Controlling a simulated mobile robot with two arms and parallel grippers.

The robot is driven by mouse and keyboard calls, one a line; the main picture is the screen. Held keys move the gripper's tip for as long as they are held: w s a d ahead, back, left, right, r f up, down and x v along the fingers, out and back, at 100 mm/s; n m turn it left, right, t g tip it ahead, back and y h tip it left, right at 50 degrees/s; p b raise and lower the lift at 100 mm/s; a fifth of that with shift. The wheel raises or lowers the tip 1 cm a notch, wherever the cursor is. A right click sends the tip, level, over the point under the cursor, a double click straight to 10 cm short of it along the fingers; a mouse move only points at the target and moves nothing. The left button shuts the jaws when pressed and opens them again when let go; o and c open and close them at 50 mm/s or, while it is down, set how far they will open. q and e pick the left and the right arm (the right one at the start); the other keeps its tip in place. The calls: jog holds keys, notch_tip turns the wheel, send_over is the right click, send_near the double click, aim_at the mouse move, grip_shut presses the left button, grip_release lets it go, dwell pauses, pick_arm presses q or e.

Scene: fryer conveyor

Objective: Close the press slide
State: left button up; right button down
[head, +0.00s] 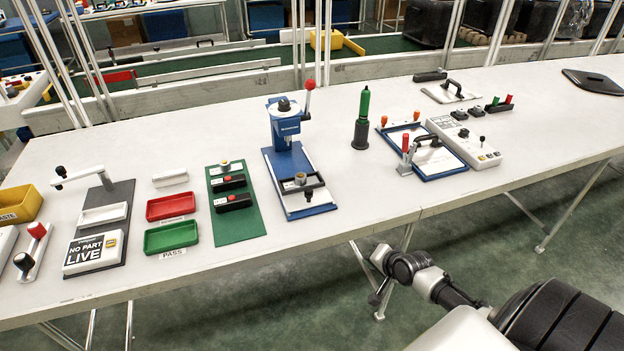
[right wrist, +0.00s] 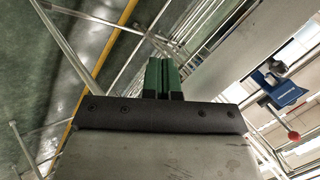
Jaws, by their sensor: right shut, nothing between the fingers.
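The blue press (head: 285,125) stands on the white table, its red-knobbed lever (head: 309,86) raised at the upper right. Its slide lies out on the blue base in front of the press head, with a black handle (head: 314,186) near the front end. A small brass-topped part (head: 300,178) sits at the slide. The press (right wrist: 285,92) also shows at the right of the right wrist view, well apart from the gripper. My right gripper (right wrist: 164,72) has its green fingers together and empty. In the head view my right arm is beyond the table's front edge. My left gripper is out of view.
A green mat (head: 235,220) with black fixtures lies left of the press, beside red (head: 170,206) and green (head: 171,237) trays. A green-handled tool (head: 362,120) and a blue-framed board (head: 455,160) stand to the right. The table front before the press is clear.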

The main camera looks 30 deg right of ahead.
jog(key=w+a+r+m+t+y+p, duration=0.1)
jog(key=w+r, duration=0.2)
jog(key=r, duration=0.6)
jog(key=w+a+r+m+t+y+p, duration=0.1)
jog(key=w+r, duration=0.2)
jog(key=r, duration=0.5)
send_near(312, 194)
jog(key=f, duration=0.1)
jog(key=w+f, duration=0.2)
jog(key=f, duration=0.1)
jog(key=shift+a, duration=0.15)
jog(key=shift+w+a, duration=0.2)
jog(key=shift+w, duration=1)
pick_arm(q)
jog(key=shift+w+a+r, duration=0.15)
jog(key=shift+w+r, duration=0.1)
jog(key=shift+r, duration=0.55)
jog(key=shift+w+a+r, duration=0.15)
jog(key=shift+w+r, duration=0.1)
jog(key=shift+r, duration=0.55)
pick_arm(e)
jog(key=shift+w+a, duration=0.2)
jog(key=shift+w, duration=0.55)
